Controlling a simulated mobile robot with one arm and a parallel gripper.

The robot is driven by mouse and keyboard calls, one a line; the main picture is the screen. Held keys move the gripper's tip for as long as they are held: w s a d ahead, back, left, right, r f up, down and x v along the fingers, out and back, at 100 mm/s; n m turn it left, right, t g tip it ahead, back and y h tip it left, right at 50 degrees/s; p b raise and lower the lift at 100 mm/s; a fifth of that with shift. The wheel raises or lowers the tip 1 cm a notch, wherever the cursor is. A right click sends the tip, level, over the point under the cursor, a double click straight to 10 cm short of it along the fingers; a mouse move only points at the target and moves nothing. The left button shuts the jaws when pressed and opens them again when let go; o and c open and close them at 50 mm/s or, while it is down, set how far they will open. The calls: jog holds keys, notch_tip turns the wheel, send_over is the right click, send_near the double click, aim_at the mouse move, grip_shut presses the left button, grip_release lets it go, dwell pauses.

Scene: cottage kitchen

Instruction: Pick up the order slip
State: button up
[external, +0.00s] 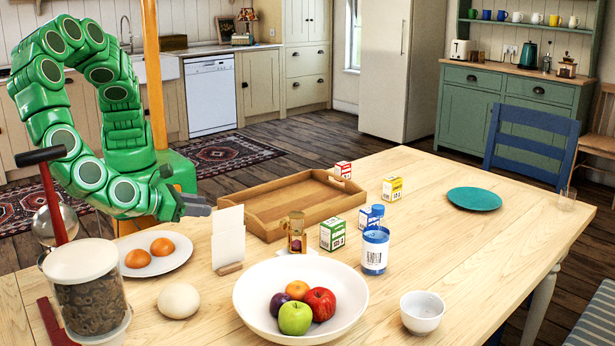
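A white slip of paper or card (228,236) stands upright in a small wooden holder (230,268) on the table, left of the middle. A small white piece (283,252) shows at the foot of a brown jar (296,232); I cannot tell which of the two is the order slip. My gripper (200,208) is at the end of the green arm, up and to the left of the standing card, and appears apart from it. Its fingers are too small to tell whether they are open or shut. I see nothing held in it.
A wooden tray (262,228) lies behind the card. A plate with brown eggs (150,270) is to its left, a white fruit bowl (250,310) in front. Small boxes (333,234) and a blue-white bottle (375,250) stand right. The table's right part is mostly clear.

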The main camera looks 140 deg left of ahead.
aim_at(227, 219)
jog(key=a+f, duration=0.1)
jog(key=f, duration=0.1)
jog(key=a+f, duration=0.1)
jog(key=f, duration=0.1)
jog(key=shift+w+a, duration=0.1)
jog(key=shift+a, duration=0.05)
jog(key=shift+w+x, duration=0.2)
jog(key=shift+x, duration=1.1)
jog(key=shift+w+x, duration=0.2)
jog(key=shift+x, duration=1.15)
jog(key=shift+c, duration=0.3)
grip_shut()
